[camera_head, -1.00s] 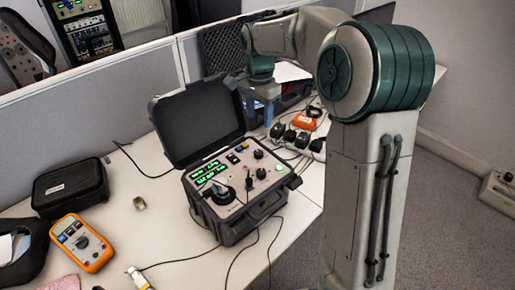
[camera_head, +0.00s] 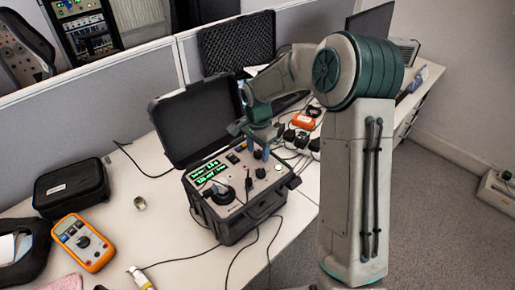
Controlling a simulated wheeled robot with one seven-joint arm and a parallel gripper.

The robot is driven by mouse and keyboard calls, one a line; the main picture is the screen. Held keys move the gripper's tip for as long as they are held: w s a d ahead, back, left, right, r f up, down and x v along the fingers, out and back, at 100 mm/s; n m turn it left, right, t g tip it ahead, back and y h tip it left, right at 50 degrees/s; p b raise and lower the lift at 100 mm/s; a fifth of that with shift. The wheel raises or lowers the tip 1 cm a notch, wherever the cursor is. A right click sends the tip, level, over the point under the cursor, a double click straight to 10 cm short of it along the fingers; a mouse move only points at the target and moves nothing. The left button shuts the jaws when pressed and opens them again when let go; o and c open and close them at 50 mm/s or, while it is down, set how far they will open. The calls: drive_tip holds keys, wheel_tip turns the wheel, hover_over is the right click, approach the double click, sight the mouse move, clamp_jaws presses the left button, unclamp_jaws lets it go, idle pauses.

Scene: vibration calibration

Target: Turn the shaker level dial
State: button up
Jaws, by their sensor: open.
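The shaker unit (camera_head: 238,225) is an open black case with a grey panel, green lit displays and several knobs, standing on the white desk. A black knob (camera_head: 260,173) sits at the right of its panel, and a larger dark round part (camera_head: 222,194) sits at the lower left. Labels are too small to read, so I cannot tell which is the level dial. My gripper (camera_head: 264,154) is open and points down over the upper right of the panel. It hides the upper knob there; whether it touches that knob I cannot tell.
The raised lid (camera_head: 195,122) stands behind the panel. Black plugs (camera_head: 298,137), an orange box (camera_head: 303,120) and cables lie to the right. A multimeter (camera_head: 82,242) and a black pouch (camera_head: 70,187) lie to the left. Cables run across the desk in front.

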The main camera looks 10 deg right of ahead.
drive_tip(key=c, duration=1)
